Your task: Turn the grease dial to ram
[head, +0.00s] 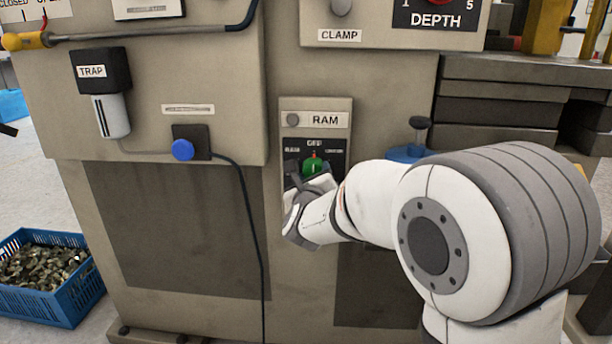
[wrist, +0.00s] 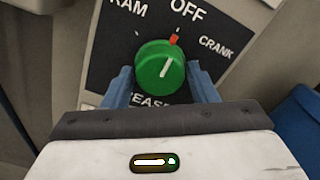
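The grease dial is a round green knob (wrist: 160,72) with a white line and a red pointer tip, on a black plate (wrist: 108,62). In the wrist view its pointer is aimed at OFF; RAM is to the left of OFF and CRANK to the right. My gripper (wrist: 160,80) has its blue fingers on opposite sides of the knob, close against it, with no clear gap. In the head view, my gripper (head: 312,182) reaches the green knob (head: 314,163) from below; my arm and hand partly hide the plate.
Above the dial is a RAM label (head: 325,120) beside a grey round button (head: 293,119). A blue knob (head: 183,150) with a cable is to the left. A blue crate (head: 90,290) of metal scraps stands on the floor at left. A blue object (wrist: 296,115) is right of my gripper.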

